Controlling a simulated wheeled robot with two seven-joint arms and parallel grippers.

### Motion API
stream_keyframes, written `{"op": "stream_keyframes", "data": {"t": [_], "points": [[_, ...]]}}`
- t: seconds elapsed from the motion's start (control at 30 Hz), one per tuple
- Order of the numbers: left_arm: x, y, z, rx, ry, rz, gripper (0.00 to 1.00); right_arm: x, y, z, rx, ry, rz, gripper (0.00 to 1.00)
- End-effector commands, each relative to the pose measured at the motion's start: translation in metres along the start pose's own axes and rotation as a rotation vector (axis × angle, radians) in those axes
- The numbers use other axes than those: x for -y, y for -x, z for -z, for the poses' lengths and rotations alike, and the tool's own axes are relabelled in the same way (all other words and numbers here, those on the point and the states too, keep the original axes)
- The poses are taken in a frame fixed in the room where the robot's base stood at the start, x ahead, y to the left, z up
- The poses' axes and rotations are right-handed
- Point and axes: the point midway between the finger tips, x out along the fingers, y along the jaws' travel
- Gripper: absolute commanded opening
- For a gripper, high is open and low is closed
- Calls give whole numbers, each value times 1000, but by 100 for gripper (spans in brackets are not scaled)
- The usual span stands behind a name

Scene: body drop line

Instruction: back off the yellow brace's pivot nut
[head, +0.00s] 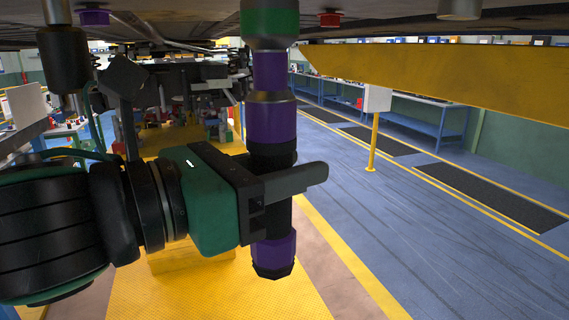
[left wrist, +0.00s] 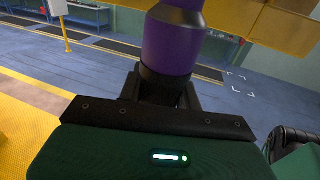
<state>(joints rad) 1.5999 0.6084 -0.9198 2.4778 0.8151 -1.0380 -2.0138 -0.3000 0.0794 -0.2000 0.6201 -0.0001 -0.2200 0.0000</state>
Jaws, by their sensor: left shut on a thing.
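My left gripper (head: 290,182) is shut around the dark grip of an upright purple tool (head: 273,125). The tool has a green collar (head: 269,22) near its top, and its upper end runs out of the picture at the underside of the body. The left wrist view also shows the purple tool (left wrist: 174,42) between the fingers. A yellow beam (head: 450,78), which looks like the brace, slants overhead right of the tool, apart from it in the picture. I cannot make out its pivot nut. My right gripper is not in view.
The dark underside of the body hangs close overhead, with a red plug (head: 330,19) and a purple plug (head: 94,17). A yellow post with a pale box (head: 377,99) stands behind. Blue benches (head: 432,119) line the right wall. The blue floor (head: 390,215) at right is open.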

Motion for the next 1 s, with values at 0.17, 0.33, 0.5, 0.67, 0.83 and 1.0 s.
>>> {"op": "stream_keyframes", "data": {"t": [0.17, 0.33, 0.5, 0.67, 0.83, 1.0], "points": [[-3, 1, -10, 21, -3, -7, 0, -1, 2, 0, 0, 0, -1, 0], [-2, 1, -9, 21, -3, -6, 0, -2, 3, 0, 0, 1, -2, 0], [-2, 1, -5, 21, -3, -6, 0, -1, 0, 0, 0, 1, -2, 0], [-2, 0, 5, 18, -3, -5, 0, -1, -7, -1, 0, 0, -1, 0], [-2, 0, 17, 13, -2, -4, 0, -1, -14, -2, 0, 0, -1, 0], [-1, 0, 27, 10, -2, -3, 0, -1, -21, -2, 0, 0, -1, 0]]}}
